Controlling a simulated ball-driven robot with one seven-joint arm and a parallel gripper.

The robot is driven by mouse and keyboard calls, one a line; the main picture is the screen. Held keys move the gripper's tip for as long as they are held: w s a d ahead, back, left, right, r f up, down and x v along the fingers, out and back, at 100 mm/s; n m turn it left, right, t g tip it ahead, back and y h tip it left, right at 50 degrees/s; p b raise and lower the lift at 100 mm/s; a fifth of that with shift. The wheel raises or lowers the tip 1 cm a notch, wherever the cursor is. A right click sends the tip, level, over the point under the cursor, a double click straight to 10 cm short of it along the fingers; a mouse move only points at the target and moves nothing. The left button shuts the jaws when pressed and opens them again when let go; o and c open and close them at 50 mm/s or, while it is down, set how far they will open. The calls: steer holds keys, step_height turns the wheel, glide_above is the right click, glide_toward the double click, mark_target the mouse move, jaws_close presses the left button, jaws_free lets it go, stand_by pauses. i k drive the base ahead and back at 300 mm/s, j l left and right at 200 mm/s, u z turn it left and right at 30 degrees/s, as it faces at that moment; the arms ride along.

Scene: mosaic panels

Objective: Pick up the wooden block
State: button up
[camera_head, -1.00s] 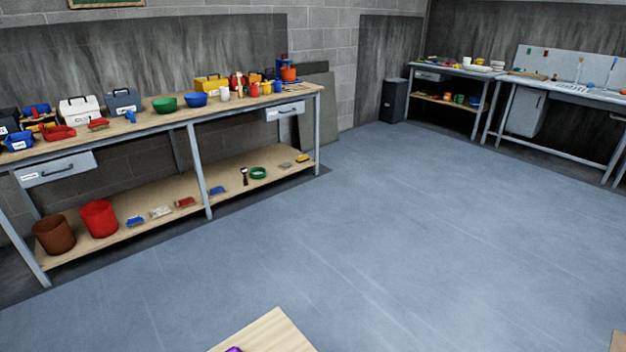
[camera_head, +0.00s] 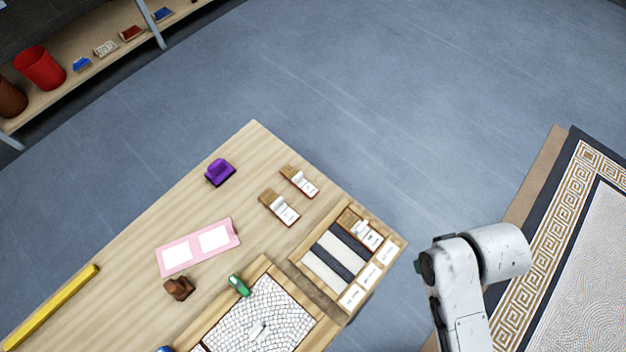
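In the head view, a small dark brown object (camera_head: 179,288) sits on the wooden table, left of a mosaic panel (camera_head: 262,318); I cannot tell whether it is the wooden block. Two brown-and-white pieces with red edges, an upper one (camera_head: 299,181) and a lower one (camera_head: 279,207), lie near the table's right edge. A similar piece (camera_head: 361,228) lies in a wooden tray (camera_head: 304,262). Any of these could be the block. My white arm shows at the lower right, beside the table; my gripper is not in view.
The table (camera_head: 240,150) also holds a purple object (camera_head: 220,172), a pink board (camera_head: 197,248), a green item (camera_head: 239,286) and a yellow bar (camera_head: 50,308). A patterned panel (camera_head: 570,260) lies at the right. The blue-grey floor (camera_head: 400,90) beyond is clear.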

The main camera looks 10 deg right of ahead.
mark_target(181, 288)
steer(key=u, duration=1.35)
